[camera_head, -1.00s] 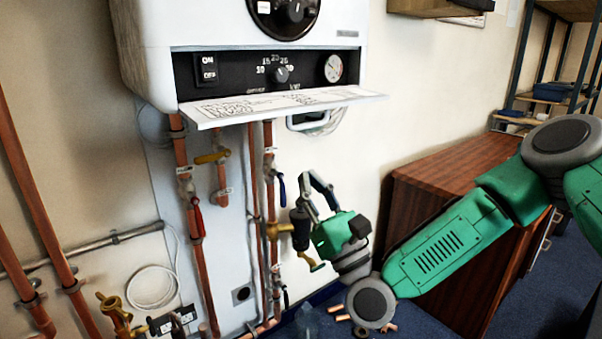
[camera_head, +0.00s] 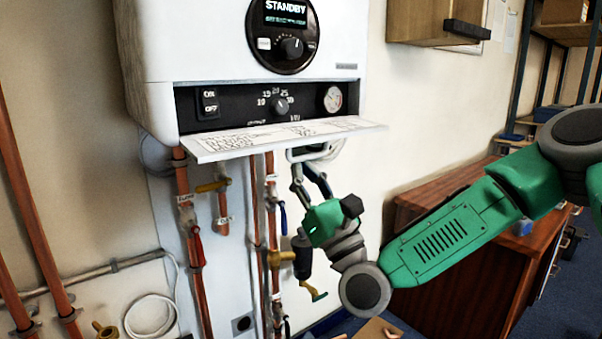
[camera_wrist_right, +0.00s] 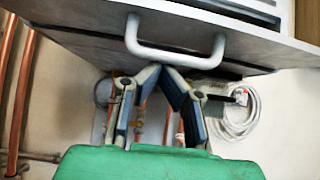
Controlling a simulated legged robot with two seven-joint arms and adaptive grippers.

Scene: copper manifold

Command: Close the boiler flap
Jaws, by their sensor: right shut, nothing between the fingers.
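The boiler flap (camera_head: 285,138) hangs open below the control panel of the white boiler (camera_head: 195,45). It stands out nearly level, with a printed label on its upper face. Its pale handle (camera_wrist_right: 175,50) is on the underside in the right wrist view and is partly visible below the flap in the head view (camera_head: 318,152). My right gripper (camera_wrist_right: 168,68) is shut and empty, its fingertips together just by the handle. I cannot tell whether they touch it. In the head view the right gripper (camera_head: 308,172) is under the flap's right part. My left gripper is out of view.
Copper pipes (camera_head: 190,230) with valves run below the boiler, left of my right gripper. A black fitting with a yellow lever (camera_head: 303,258) sits below the gripper. A wooden cabinet (camera_head: 480,240) stands at right. A coiled white cable (camera_wrist_right: 240,108) hangs behind the gripper.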

